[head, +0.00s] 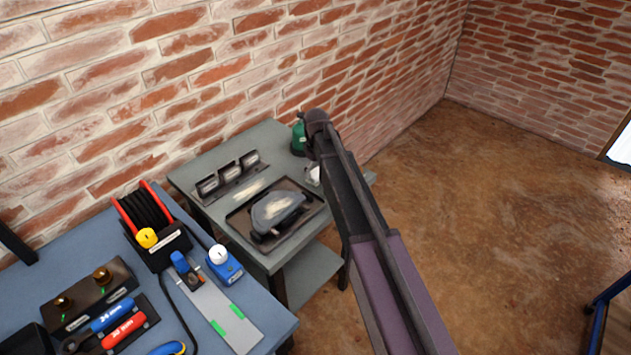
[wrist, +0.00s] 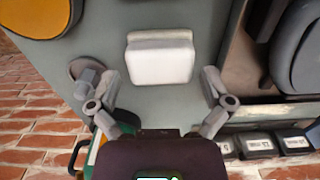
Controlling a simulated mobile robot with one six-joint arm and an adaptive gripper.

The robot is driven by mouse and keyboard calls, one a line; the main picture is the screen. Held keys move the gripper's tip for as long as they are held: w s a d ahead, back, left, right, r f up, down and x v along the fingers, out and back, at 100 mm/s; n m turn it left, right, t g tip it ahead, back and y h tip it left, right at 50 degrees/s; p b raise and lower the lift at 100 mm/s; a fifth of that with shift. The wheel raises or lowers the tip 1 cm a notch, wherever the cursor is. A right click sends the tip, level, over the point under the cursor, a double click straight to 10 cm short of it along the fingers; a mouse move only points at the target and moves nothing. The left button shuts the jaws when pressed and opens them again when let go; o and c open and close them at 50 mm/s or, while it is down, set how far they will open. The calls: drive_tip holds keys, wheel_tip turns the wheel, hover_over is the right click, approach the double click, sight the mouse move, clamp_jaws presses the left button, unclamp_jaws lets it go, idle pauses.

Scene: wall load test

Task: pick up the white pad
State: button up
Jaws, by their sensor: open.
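The white pad (wrist: 160,60) lies on the grey-green bench top, in the upper middle of the wrist view. In the head view the pad (head: 313,175) shows as a small white patch, partly covered by my arm. My gripper (wrist: 159,76) is open, with one finger at either side of the pad and a visible gap on both sides. Nothing is held. The wrist view does not settle the height of the fingertips above the bench. In the head view the fingers are hidden behind my arm.
A green bottle (head: 299,138) stands close behind the pad, near the brick wall. A dark tray (head: 236,222) with a grey rounded tool (head: 277,211) lies to the left. Several labelled blocks (head: 228,174) stand at the back. A blue bench (head: 80,250) full of tools is nearer.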

drive_tip(key=shift+f+b, duration=0.75)
drive_tip(key=shift+f, duration=0.3)
drive_tip(key=c, duration=0.9)
drive_tip(key=shift+o, duration=0.2)
drive_tip(key=shift+r, duration=0.15)
wheel_tip(320, 180, up, 4)
drive_tip(key=p, duration=0.3)
drive_tip(key=shift+f+p, duration=0.25)
drive_tip(key=shift+p, duration=0.15)
drive_tip(key=s+d, duration=0.1)
drive_tip(key=s, duration=0.4)
drive_tip(key=s+d+p, duration=0.1)
drive_tip(key=s, duration=0.4)
drive_tip(key=s+d+r, duration=0.1)
drive_tip(key=s, duration=0.4)
drive_tip(key=shift+s+r, duration=0.1)
drive_tip(key=shift+s, duration=0.25)
